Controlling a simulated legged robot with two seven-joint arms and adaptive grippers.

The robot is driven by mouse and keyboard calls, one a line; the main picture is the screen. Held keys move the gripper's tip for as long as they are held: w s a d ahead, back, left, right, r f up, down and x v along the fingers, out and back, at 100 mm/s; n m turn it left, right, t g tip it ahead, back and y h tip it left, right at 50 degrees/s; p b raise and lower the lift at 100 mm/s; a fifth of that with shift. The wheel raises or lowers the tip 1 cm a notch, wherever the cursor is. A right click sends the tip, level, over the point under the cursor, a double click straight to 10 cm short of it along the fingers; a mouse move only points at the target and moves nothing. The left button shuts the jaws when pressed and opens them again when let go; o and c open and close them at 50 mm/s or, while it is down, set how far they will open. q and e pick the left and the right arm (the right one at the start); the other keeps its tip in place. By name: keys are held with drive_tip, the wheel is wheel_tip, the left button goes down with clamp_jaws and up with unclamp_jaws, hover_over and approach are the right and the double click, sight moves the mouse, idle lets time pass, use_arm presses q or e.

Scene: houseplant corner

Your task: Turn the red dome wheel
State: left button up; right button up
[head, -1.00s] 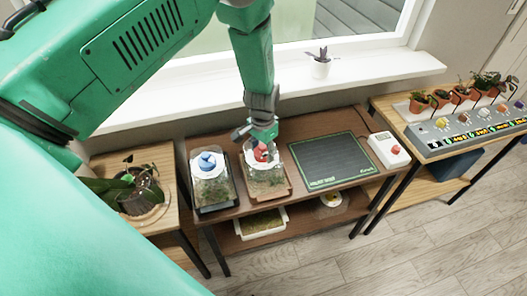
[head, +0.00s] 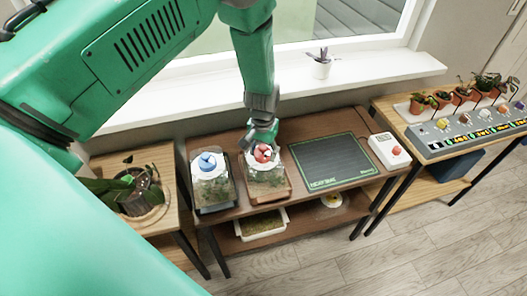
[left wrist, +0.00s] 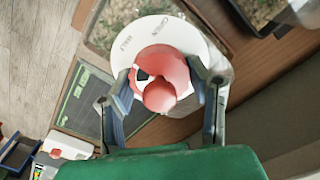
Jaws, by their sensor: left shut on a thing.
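The red dome wheel (head: 262,154) sits on the white lid of a clear terrarium (head: 266,178) on the brown bench. My left gripper (head: 262,140) reaches down onto it from above. In the left wrist view the red wheel (left wrist: 162,72) lies between the two fingers of my left gripper (left wrist: 164,92), which are closed on its sides. The white disc (left wrist: 128,38) under the wheel carries printed words, partly hidden by the wheel. My right gripper is not in view.
A second terrarium with a blue wheel (head: 207,162) stands close on the left. A dark green mat (head: 333,163) and a white box with a red button (head: 389,150) are to the right. A plant table (head: 160,160) stands at far left. The window sill is behind.

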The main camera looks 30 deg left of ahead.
use_arm(q)
drive_tip(key=o, duration=1.2)
drive_tip(key=shift+c, duration=0.2)
wheel_tip(320, 180, up, 12)
drive_tip(key=shift+w+f, duration=0.1)
